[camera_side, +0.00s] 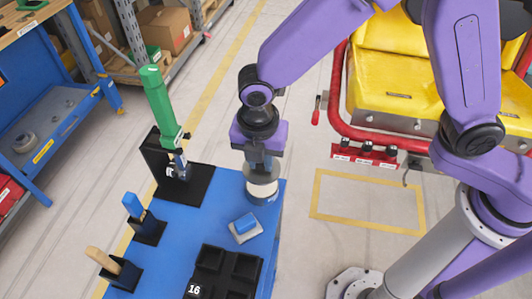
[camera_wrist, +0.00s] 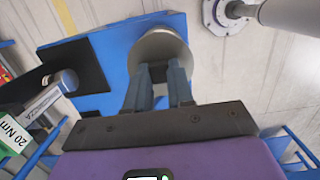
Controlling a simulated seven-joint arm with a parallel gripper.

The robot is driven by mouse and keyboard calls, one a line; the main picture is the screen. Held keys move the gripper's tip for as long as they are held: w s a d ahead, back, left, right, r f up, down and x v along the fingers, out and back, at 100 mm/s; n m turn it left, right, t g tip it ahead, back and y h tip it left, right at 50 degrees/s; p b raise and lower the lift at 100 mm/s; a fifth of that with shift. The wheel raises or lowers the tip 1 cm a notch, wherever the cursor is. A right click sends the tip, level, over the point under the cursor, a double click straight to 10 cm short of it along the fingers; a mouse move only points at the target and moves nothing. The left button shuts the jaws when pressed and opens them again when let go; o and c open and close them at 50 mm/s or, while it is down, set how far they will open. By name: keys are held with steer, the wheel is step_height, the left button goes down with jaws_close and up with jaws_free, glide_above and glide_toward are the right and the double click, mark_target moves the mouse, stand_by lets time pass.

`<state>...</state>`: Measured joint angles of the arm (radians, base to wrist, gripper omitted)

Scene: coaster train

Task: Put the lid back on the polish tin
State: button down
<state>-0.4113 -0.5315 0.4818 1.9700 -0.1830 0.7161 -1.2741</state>
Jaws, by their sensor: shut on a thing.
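My gripper (camera_side: 263,166) points down at the far right part of the blue bench top. It is shut on the pale round lid (camera_side: 262,176). The polish tin (camera_side: 262,192), a pale short cylinder, stands on the bench directly under the lid. I cannot tell whether the lid touches the tin's rim or is just above it. In the wrist view the fingers (camera_wrist: 160,88) grip the round grey lid (camera_wrist: 165,47), which hides most of what is beneath it.
A blue block (camera_side: 245,222) on a pale pad lies in front of the tin. A black compartment tray (camera_side: 226,272) is nearer. A green-handled tool (camera_side: 160,105) stands in a black holder at left, with two smaller holders (camera_side: 149,229) nearby. The bench's right edge is close to the tin.

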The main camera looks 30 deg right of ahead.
steer(key=shift+f, duration=2.75)
steer(key=shift+f, duration=0.15)
steer(key=shift+c, duration=2.2)
jaws_free()
steer(key=shift+r, duration=3.55)
steer(key=shift+c, duration=0.2)
